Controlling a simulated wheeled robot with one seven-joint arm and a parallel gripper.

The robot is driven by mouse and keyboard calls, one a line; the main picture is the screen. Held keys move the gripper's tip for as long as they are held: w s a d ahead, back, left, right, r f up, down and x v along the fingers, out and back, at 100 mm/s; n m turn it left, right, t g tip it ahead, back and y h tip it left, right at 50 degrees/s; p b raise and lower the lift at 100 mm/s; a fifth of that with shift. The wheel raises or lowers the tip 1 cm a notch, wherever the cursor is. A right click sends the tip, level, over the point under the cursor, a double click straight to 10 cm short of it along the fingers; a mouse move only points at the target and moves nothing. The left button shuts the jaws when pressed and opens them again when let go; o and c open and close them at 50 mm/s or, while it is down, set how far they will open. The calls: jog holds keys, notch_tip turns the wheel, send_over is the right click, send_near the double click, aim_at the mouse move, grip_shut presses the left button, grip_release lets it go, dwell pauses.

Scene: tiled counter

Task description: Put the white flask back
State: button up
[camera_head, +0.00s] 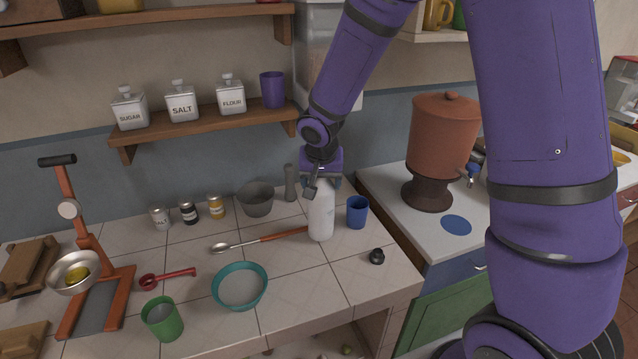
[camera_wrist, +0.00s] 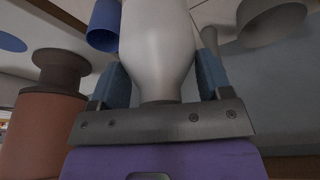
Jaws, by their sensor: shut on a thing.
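The white flask (camera_head: 321,216) stands upright at the right part of the tiled counter (camera_head: 300,288), just left of a blue cup (camera_head: 357,211). My gripper (camera_head: 320,186) is above it, shut on its upper part from the top. In the wrist view the flask (camera_wrist: 158,45) fills the middle between my gripper's two fingers (camera_wrist: 160,88), which touch its sides. Its top is hidden by the gripper. I cannot tell whether its base touches the counter.
A small black cap-like object (camera_head: 376,257) lies right of the flask. A grey bowl (camera_head: 257,199) and grey pestle-like object (camera_head: 290,184) stand behind. A spoon (camera_head: 262,239) lies left, near a teal bowl (camera_head: 239,287). A wall shelf (camera_head: 205,122) holds labelled jars and a purple cup (camera_head: 272,90).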

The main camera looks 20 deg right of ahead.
jog(key=shift+f, duration=0.8)
jog(key=o, duration=1.3)
jog(key=shift+c, duration=0.2)
jog(key=v, duration=1.2)
jog(key=s+d+r+n+t, duration=0.1)
jog(key=s+d+r, duration=0.2)
jog(key=s+r, duration=0.3)
jog(key=s+d+r+n, duration=0.1)
jog(key=s+d+r, duration=0.2)
jog(key=s+r, duration=0.25)
jog(key=s+d+r+n+t+y, duration=0.1)
jog(key=s+d+r+n, duration=0.1)
jog(key=s, duration=1.3)
jog(key=shift+r, duration=0.55)
